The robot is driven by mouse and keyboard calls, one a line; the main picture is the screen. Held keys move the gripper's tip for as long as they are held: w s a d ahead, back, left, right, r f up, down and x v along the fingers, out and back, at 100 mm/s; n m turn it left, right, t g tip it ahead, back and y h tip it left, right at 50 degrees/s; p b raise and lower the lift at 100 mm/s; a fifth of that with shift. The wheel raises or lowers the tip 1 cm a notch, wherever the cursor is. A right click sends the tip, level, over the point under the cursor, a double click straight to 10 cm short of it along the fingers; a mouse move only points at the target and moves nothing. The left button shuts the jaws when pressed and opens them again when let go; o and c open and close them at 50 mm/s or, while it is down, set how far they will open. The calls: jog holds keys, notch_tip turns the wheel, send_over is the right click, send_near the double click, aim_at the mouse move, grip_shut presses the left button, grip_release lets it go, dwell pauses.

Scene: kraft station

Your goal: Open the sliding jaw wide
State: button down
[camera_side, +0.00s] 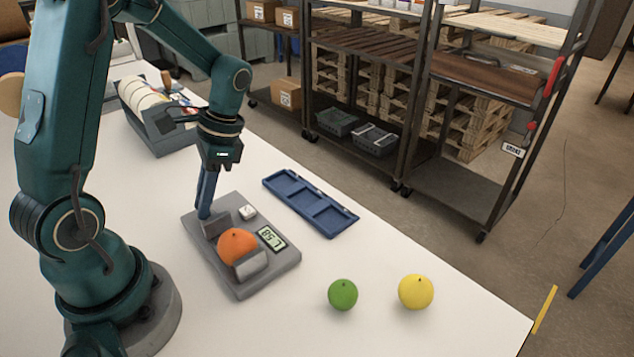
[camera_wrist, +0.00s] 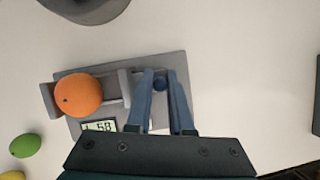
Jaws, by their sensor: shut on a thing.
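A grey measuring device (camera_side: 285,268) lies on the white table with two upright grey jaws and a small digit display (camera_side: 271,238). An orange fruit (camera_side: 237,246) sits between the jaws; it also shows in the wrist view (camera_wrist: 79,95). The other jaw (camera_side: 251,265) is on the orange's far side. My gripper (camera_side: 204,215) points down at the device's end.
A green fruit (camera_side: 343,294) and a yellow fruit (camera_side: 416,291) lie right of the device. An empty blue tray (camera_side: 342,222) with compartments lies behind it. A grey rack of discs (camera_side: 163,132) stands at the back left. The table between tray and fruits is clear.

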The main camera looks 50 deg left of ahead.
jog(key=shift+a, duration=0.2)
jog(key=c, duration=0.8)
grip_release()
jog(key=shift+v, duration=2.6)
jog(key=shift+d, duration=0.2)
jog(key=shift+s+d+r+n+t+h, duration=0.15)
jog(key=shift+s+d+r+n+t, duration=0.4)
jog(key=shift+d+r+t, duration=0.9)
jog(key=shift+s+d+r+n+t+h, duration=0.2)
jog(key=shift+s+d+r+n+t, duration=0.35)
jog(key=shift+d+t, duration=1.55)
jog(key=shift+s+d+r+n+t+h, duration=0.15)
jog(key=shift+s+d+r+n+t, duration=0.45)
jog(key=shift+d+r+t, duration=1.2)
